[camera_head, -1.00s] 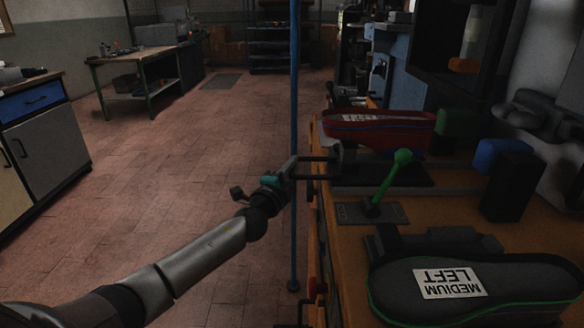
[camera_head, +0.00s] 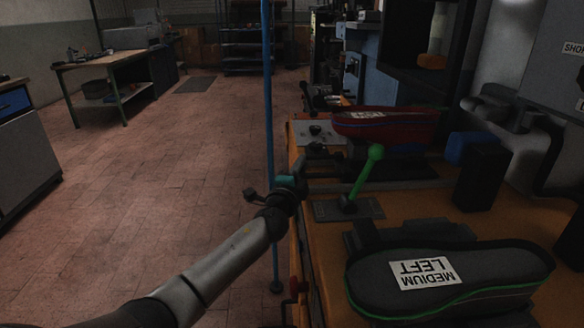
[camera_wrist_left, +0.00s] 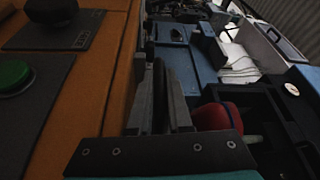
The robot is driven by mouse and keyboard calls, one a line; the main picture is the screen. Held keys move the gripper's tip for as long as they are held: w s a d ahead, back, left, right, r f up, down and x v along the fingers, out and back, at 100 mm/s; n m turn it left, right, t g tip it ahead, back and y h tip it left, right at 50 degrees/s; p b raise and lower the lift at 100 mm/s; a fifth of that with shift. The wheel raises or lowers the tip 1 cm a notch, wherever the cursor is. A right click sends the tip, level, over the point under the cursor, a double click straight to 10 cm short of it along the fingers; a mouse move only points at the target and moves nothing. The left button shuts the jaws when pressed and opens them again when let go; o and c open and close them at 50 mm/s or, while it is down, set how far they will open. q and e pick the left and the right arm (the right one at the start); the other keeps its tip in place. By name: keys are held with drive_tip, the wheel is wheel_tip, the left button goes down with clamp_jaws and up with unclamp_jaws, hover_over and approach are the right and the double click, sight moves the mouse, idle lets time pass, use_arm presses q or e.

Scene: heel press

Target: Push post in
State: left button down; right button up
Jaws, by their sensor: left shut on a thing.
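A red shoe form (camera_head: 385,124) with a white label sits on the far station of the orange bench. The support under it is mostly hidden, and I cannot pick out the post clearly. My left gripper (camera_head: 312,160) is at the bench's left edge, just below and left of the red form. In the left wrist view its fingers (camera_wrist_left: 160,100) are shut on a thin dark part between them. My right gripper is not in view. A green-knobbed lever (camera_head: 365,176) stands tilted on a dark plate, right of my left gripper. A black form (camera_head: 450,280) labelled "MEDIUM LEFT" lies nearer.
A blue pole (camera_head: 268,110) rises from the floor beside my left arm. A black block (camera_head: 482,180) and a blue block (camera_head: 468,148) stand on the bench's right side. The left wrist view shows a red rounded part (camera_wrist_left: 220,116) near the fingers. The floor at left is open.

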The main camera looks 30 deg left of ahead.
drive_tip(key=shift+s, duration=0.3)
use_arm(q)
drive_tip(key=c, duration=0.8)
unclamp_jaws()
drive_tip(key=shift+c, duration=0.2)
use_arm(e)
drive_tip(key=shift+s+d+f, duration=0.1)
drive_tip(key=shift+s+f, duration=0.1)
use_arm(q)
drive_tip(key=shift+s, duration=0.1)
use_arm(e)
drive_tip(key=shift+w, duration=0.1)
use_arm(q)
drive_tip(key=shift+s, duration=0.25)
drive_tip(key=shift+s+d, duration=0.1)
drive_tip(key=shift+s, duration=0.25)
drive_tip(key=s+d+f+p, duration=0.1)
drive_tip(key=s+d+p, duration=0.1)
drive_tip(key=s, duration=1.1)
drive_tip(key=shift+s+d, duration=0.15)
drive_tip(key=shift+s, duration=0.2)
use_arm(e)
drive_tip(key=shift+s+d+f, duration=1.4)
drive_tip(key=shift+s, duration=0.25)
